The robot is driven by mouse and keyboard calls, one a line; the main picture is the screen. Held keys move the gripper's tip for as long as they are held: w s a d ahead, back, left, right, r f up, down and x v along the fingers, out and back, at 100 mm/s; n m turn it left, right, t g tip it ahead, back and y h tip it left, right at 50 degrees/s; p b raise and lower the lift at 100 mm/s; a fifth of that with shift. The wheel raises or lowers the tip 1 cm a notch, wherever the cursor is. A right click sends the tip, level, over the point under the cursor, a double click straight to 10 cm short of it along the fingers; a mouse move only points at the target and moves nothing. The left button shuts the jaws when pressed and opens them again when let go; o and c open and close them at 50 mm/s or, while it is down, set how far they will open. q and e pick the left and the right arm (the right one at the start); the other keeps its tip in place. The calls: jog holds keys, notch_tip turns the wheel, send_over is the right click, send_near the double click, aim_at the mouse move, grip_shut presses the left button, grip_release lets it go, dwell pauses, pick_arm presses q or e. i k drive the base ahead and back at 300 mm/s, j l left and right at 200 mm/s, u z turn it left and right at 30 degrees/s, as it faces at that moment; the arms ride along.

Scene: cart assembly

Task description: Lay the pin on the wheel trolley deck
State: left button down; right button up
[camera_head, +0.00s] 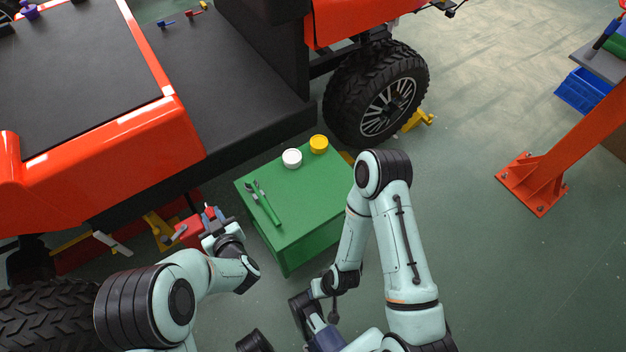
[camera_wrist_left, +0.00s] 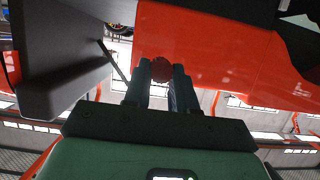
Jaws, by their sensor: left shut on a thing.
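My left gripper (camera_head: 212,216) is beside the cart's lower edge, left of the green cabinet. In the left wrist view its two fingers (camera_wrist_left: 160,78) are shut on a dark red, round-ended thing, which looks like the pin (camera_wrist_left: 162,69); only its end shows. In the head view the gripper hides most of it. A low red part (camera_head: 188,232) and a yellow bracket (camera_head: 158,228) lie just left of the gripper, under the cart; I cannot tell whether they belong to the wheel trolley. My right arm is folded down at the bottom middle, its fingers not clear.
The green cabinet (camera_head: 305,200) carries a white round tin (camera_head: 292,158), a yellow round tin (camera_head: 318,144) and hand tools (camera_head: 264,202). The cart's black step (camera_head: 235,135) overhangs the floor. A large wheel (camera_head: 378,95) stands behind. An orange post (camera_head: 560,150) is at right; floor between is clear.

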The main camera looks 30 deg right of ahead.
aim_at(323, 188)
jog(key=l, duration=1.85)
